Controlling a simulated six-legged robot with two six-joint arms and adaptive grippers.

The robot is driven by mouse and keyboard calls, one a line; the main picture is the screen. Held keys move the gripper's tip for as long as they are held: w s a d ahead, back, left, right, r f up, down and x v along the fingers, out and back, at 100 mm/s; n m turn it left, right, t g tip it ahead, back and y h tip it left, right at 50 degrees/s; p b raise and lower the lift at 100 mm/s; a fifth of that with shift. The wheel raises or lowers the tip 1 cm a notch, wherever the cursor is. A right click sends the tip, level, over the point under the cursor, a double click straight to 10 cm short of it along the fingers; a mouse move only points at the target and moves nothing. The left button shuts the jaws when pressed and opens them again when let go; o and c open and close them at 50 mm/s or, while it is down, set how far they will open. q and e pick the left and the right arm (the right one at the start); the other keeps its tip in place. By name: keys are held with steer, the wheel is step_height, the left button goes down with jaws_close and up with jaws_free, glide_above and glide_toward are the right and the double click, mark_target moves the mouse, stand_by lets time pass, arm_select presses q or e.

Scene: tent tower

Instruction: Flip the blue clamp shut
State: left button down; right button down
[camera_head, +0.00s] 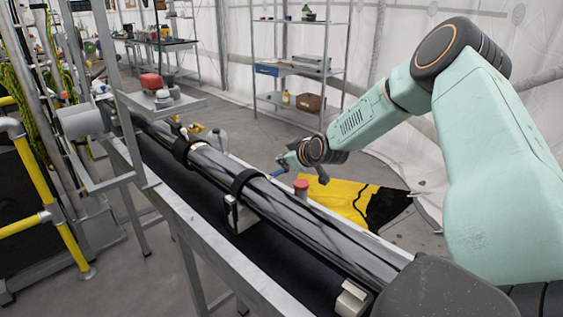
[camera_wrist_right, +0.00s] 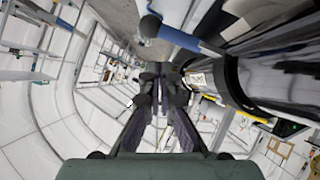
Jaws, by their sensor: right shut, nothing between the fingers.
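The blue clamp's handle (camera_head: 278,174) shows as a small blue bar beside the long dark tube (camera_head: 216,166) in the head view. In the right wrist view, the blue handle (camera_wrist_right: 190,38) has a dark ball at its left end and sticks out sideways from the dark tube. My right gripper (camera_wrist_right: 154,72) is shut and empty, a little below the handle in that view. I cannot tell whether it touches the handle. In the head view my wrist partly hides this spot and the fingertips are hard to make out. My left gripper is not in view.
The tube lies along a grey metal frame, held by black straps (camera_head: 244,181). A red knob (camera_head: 301,185) stands close by. Yellow and black fabric (camera_head: 345,199) lies on the floor beyond. Shelves (camera_head: 300,70) stand behind, and a yellow rail (camera_head: 45,190) is at left.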

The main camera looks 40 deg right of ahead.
mark_target(286, 167)
steer(key=f+b, duration=0.1)
steer(key=d+f+b, duration=0.1)
steer(key=f, duration=0.1)
steer(key=shift+s, duration=0.1)
stand_by(0.5)
